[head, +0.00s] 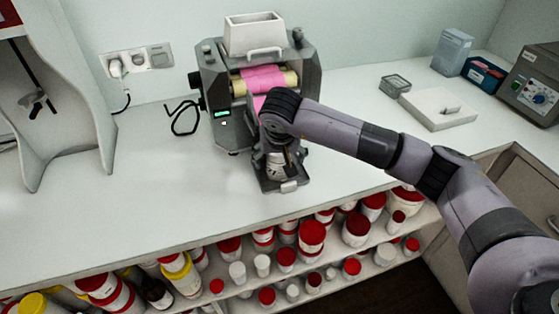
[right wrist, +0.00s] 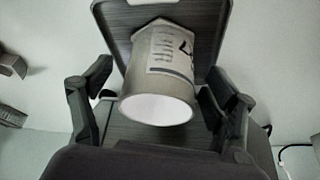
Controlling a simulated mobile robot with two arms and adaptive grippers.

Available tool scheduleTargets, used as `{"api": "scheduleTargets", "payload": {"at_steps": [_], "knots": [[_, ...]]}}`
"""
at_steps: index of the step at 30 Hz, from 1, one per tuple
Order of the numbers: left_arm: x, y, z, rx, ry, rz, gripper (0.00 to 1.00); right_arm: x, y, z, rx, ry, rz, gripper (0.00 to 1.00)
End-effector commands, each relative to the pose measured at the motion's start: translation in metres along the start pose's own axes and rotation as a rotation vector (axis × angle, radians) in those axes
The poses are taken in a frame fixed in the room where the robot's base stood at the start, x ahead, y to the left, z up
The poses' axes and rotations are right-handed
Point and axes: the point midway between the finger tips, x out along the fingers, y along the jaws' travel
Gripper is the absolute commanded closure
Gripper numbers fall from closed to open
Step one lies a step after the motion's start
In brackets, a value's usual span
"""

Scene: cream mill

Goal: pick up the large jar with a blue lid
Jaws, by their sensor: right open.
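No blue lid shows clearly in either view. A pale labelled jar (right wrist: 160,72) is in the right wrist view, with a plain white round end facing the camera. My right gripper (right wrist: 152,105) is open, one finger on each side of the jar, with a gap visible at the left. In the head view the jar (head: 276,168) is mostly hidden under my right gripper (head: 278,155), at the front of the grey mill (head: 215,85). The mill has pink rollers, a white hopper and a front tray (head: 288,187). My left gripper is not in view.
A shelf below the counter holds several jars with red lids (head: 312,234) and some with yellow lids (head: 182,270). A white slab (head: 437,112) and small boxes (head: 452,52) stand at the right. A grey stand (head: 80,130) is at the left. The counter's front left is clear.

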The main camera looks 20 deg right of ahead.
Motion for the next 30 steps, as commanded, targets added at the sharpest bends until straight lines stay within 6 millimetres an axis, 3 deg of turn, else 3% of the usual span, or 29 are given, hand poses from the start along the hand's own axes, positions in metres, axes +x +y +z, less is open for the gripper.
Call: {"api": "scheduleTargets", "payload": {"at_steps": [5, 25, 30], "knots": [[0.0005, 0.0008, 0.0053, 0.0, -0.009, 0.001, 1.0, 0.0002, -0.0002, 0.0005, 0.0, 0.0, 0.0, 0.25], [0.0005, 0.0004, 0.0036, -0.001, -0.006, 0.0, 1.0, 0.0, -0.0002, 0.0006, 0.0, 0.0, 0.0, 0.7], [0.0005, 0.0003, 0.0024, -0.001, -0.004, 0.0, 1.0, -0.0001, -0.0002, 0.0004, 0.0, 0.0, 0.0, 0.71]]}}
